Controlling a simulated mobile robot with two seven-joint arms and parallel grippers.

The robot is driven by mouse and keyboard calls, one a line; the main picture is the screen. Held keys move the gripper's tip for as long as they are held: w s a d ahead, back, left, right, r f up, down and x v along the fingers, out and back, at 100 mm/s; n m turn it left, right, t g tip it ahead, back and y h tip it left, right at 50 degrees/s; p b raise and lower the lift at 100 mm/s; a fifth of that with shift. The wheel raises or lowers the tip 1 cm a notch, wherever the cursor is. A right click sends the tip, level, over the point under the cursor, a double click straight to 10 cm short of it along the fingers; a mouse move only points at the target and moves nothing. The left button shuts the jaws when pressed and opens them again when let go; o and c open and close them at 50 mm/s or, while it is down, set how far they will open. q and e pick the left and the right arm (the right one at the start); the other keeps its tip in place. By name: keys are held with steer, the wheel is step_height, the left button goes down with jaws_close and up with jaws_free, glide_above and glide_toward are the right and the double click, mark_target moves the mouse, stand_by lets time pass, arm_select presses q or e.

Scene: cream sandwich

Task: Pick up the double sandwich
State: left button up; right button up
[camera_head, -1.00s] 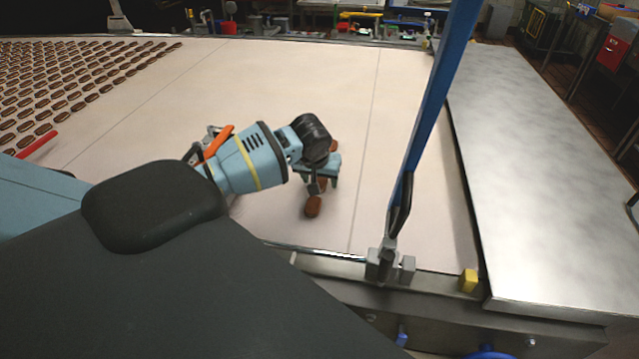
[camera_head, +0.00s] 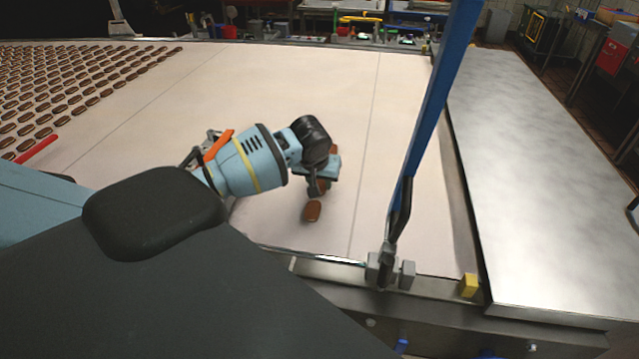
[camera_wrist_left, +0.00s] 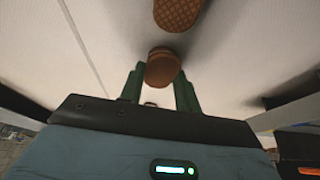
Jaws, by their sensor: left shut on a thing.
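My left gripper (camera_head: 320,183) reaches down to the pale belt, and its jaws are shut on a brown sandwich. In the left wrist view the double sandwich (camera_wrist_left: 162,66) shows end-on between the two green fingers. In the head view it is mostly hidden by the gripper, with a brown part (camera_head: 323,187) at the fingers. Whether it touches the belt, I cannot tell. My right gripper is not in view.
A loose brown sandwich (camera_head: 312,211) lies just in front of the gripper; another brown piece (camera_head: 334,149) shows behind it. Rows of sandwiches (camera_head: 60,90) cover the belt's far left. A blue post (camera_head: 425,130) stands right of the gripper. The steel table (camera_head: 540,180) is bare.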

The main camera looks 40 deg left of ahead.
arm_select(q)
steer(key=shift+r, duration=0.45)
steer(key=shift+v, duration=1.05)
steer(key=s+d, duration=0.3)
steer(key=s, duration=0.1)
steer(key=s+d+r, duration=0.1)
steer(key=s+d, duration=0.2)
steer(key=s, duration=0.1)
steer(key=s+d, duration=0.3)
steer(key=s, duration=0.1)
steer(key=shift+s+d+r, duration=0.1)
steer(key=shift+r, duration=0.15)
